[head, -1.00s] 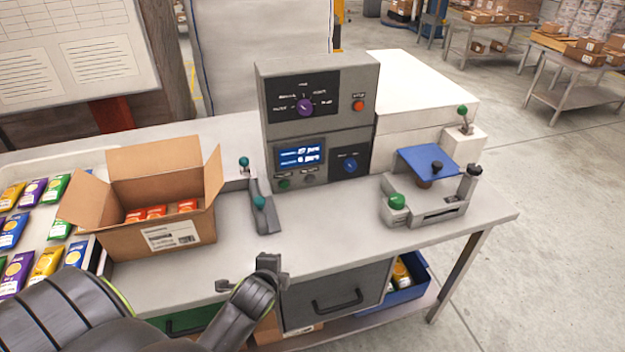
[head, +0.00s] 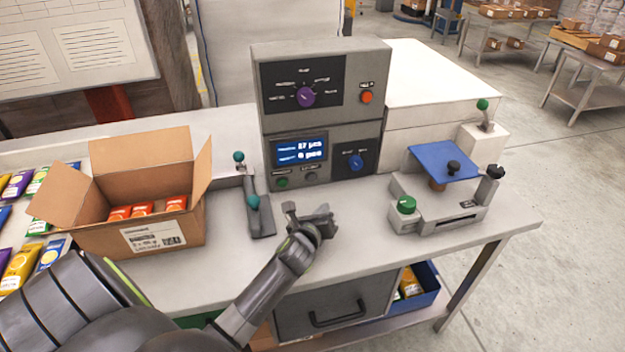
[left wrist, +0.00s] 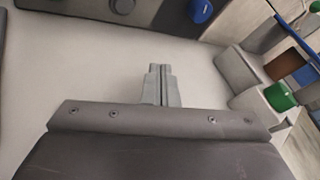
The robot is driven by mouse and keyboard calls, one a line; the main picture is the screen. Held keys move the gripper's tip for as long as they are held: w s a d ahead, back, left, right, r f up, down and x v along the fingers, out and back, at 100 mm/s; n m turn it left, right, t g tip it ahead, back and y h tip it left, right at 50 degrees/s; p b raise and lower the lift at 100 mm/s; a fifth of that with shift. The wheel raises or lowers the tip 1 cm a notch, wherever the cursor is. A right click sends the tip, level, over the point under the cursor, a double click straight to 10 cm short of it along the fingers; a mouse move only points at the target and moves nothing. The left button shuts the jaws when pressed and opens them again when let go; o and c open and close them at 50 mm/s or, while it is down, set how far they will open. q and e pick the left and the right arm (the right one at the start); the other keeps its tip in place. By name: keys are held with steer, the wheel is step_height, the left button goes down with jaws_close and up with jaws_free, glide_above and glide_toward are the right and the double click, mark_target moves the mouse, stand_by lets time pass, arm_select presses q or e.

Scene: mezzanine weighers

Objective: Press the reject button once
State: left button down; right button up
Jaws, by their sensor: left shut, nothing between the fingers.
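The grey control box (head: 344,133) stands on the bench with several controls on its front. A green button (head: 282,183) and a dark grey button (head: 311,176) sit below the lit display (head: 300,150). A red button (head: 366,97) sits at the upper right. The labels are too small to read, so I cannot tell which is the reject button. My left gripper (head: 308,213) is shut and empty, low over the bench in front of the box and apart from it. Its closed fingers (left wrist: 160,75) show in the left wrist view, with the grey button (left wrist: 123,6) at the top. My right gripper is out of view.
A purple knob (head: 305,97) and a blue knob (head: 356,162) are on the box. A lever fixture (head: 258,210) stands left of my gripper. An open carton (head: 145,205) is farther left. A fixture with a green knob (head: 406,204) and blue plate (head: 443,161) stands right.

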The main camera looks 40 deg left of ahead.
mark_target(311, 178)
arm_select(q)
steer(key=shift+w+a+f+b, duration=0.1)
steer(key=shift+w+a+b, duration=0.25)
steer(key=shift+a, duration=0.1)
steer(key=w+a+b, duration=0.1)
steer(key=w+a, duration=0.1)
steer(key=w+a+b, duration=0.1)
steer(key=a, duration=0.1)
steer(key=shift+w+a, duration=0.2)
steer(key=shift+w, duration=0.2)
steer(key=shift+w+a, duration=0.6)
steer(key=shift+a, duration=0.15)
stand_by(1.1)
steer(key=shift+w+a, duration=0.2)
steer(key=shift+a, duration=0.1)
